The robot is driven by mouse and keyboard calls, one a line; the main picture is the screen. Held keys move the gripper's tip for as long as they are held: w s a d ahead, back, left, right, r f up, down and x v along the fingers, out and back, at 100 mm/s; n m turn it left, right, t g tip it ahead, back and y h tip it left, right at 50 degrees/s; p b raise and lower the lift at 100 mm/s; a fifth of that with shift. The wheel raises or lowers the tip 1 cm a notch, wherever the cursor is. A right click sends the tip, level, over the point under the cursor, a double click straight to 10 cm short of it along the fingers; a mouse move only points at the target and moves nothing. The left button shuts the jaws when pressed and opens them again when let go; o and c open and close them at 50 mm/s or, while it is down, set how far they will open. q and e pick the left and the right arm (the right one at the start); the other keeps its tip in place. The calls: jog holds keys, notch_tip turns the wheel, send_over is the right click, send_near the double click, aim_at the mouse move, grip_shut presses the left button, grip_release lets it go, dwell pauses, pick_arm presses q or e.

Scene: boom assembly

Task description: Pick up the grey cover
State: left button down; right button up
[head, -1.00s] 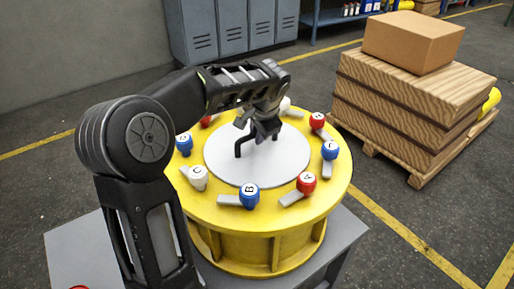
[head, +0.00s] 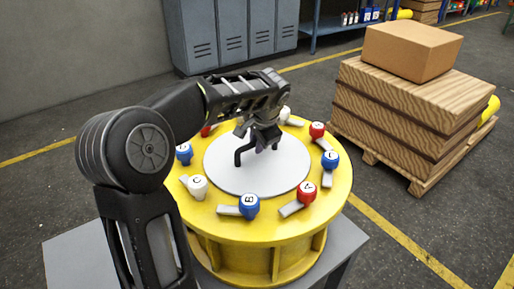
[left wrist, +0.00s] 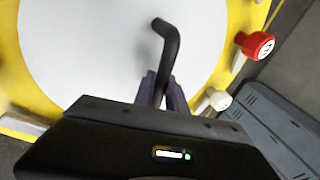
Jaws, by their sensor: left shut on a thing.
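The grey cover (head: 225,180) is a flat, light round plate with a black bar handle (head: 240,155) on top. It lies on the yellow round drum (head: 290,232), and I see no gap under it. My left gripper (head: 264,143) is over the middle of the cover, shut on its handle. In the left wrist view the fingers (left wrist: 161,90) are at the handle (left wrist: 170,42), whose bent end sticks out beyond them. The cover (left wrist: 85,55) fills much of that view. The far part of the handle is hidden by the gripper. My right gripper is not in view.
Red, blue and white lettered knobs on grey levers ring the drum's rim, such as the blue B knob (head: 249,206). The drum stands on a grey table (head: 75,245). A pallet of wooden boxes (head: 415,110) is at the right, and lockers (head: 225,35) are behind.

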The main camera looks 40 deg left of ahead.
pick_arm(q)
notch_tip(320, 180, up, 10)
jog(key=shift+w+r, duration=0.1)
jog(key=shift+r, duration=0.05)
dwell(0.4)
dwell(0.4)
